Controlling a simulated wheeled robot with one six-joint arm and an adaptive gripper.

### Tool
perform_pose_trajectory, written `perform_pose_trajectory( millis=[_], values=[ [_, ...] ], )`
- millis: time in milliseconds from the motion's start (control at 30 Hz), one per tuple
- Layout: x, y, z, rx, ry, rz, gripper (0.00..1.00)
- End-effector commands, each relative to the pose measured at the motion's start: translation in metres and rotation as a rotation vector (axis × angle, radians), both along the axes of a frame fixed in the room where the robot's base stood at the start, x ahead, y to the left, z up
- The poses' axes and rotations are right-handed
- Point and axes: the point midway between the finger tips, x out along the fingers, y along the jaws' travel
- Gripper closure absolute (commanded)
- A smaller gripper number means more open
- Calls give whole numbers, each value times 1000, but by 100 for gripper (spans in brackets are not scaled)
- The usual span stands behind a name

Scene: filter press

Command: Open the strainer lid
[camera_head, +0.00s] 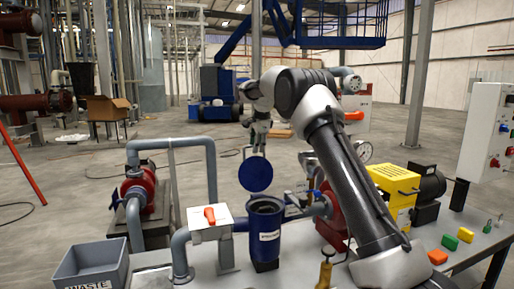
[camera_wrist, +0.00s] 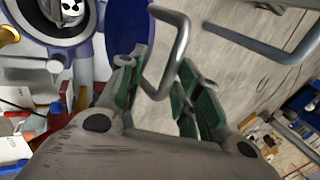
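The strainer (camera_head: 265,238) is a dark blue vessel with a white label, and its top is open. Its round blue lid (camera_head: 256,175) stands upright above the rim, face toward the head camera. My gripper (camera_head: 258,140) is just above and behind the lid's top edge. In the wrist view a grey U-shaped handle (camera_wrist: 180,45) reaches between the green-padded fingers (camera_wrist: 158,95), with a visible gap beside it. The fingers look open around the handle rather than clamped. The lid's blue edge (camera_wrist: 122,28) shows left of the handle. The hinge is not clear.
A grey waste bin (camera_head: 90,268) is at front left. A yellow machine (camera_head: 394,190) and several coloured blocks are on the right.

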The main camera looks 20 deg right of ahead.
Motion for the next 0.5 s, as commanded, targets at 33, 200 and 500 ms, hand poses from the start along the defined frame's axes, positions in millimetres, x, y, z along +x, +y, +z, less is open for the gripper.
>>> perform_pose_trajectory(
  millis=[33, 200, 500],
  values=[
    [-3, 0, 10, 0, -3, 0, 66],
    [-18, -1, 46, 0, -5, 0, 66],
    [-39, -2, 93, -1, -2, 0, 66]
  ],
)
